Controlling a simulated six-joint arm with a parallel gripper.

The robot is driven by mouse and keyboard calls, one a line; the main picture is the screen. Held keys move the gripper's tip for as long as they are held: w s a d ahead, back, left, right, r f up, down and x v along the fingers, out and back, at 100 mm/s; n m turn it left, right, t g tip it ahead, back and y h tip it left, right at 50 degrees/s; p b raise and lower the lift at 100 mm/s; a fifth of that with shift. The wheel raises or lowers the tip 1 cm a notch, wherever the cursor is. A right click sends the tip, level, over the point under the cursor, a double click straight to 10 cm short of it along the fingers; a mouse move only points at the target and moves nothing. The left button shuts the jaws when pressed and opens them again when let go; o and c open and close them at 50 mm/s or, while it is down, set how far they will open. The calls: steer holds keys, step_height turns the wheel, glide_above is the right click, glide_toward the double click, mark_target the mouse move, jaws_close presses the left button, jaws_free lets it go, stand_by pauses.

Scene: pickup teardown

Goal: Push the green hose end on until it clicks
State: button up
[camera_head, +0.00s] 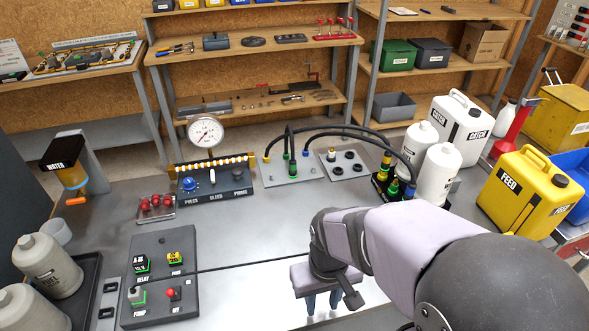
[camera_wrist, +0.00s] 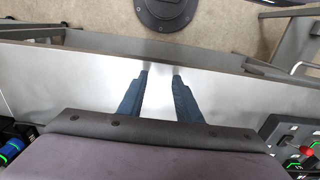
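Black hoses run between a grey plate (camera_head: 285,179) at the centre and a black block at the right. A green-banded hose end (camera_head: 285,156) shows at the plate's back edge. Another green-banded fitting (camera_head: 292,169) stands upright on the plate. A green part (camera_head: 394,187) also shows on the black block (camera_head: 378,184). I cannot tell from this distance how far any green end is seated. My gripper (camera_head: 322,305) points down over the front of the bench, well in front of the plate. Its blue fingers (camera_wrist: 160,76) are apart with nothing between them. No hose shows clearly between them.
A gauge panel (camera_head: 215,188) stands left of the plate. A second plate (camera_head: 344,165) with black fittings is to its right. White bottles (camera_head: 437,173) and a yellow FEED can (camera_head: 527,190) stand at right. A dark switch panel (camera_head: 160,272) lies front left. The central bench is clear.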

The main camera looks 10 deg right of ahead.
stand_by(0.3)
steer(key=shift+o, duration=1.1)
steer(key=w+r+n, duration=0.1)
steer(key=w+n, duration=0.1)
steer(key=w, duration=0.1)
steer(key=w+r+n, duration=0.1)
steer(key=w+n, duration=0.1)
steer(key=w, duration=0.2)
steer(key=w+r+n+t, duration=0.1)
steer(key=w+n, duration=0.2)
steer(key=w, duration=0.1)
steer(key=shift+w+d+r+p, duration=0.1)
steer(key=shift+d+r+p, duration=0.1)
steer(key=shift+d+p, duration=0.2)
steer(key=w+d+r+n+t, duration=0.1)
steer(key=w+r+n, duration=0.2)
steer(key=w+n, duration=0.8)
steer(key=r+n+t+h+p, duration=0.1)
steer(key=n+t+p, duration=0.1)
steer(key=n, duration=1.2)
glide_above(293, 162)
steer(key=s, duration=0.2)
steer(key=shift+a+p+x, duration=0.15)
steer(key=shift+p+x, duration=0.6)
steer(key=shift+x, duration=0.95)
steer(key=shift+a+p+x, duration=0.15)
steer(key=shift+p+x, duration=0.6)
steer(key=shift+x, duration=0.95)
steer(key=shift+w, duration=0.1)
jaws_close()
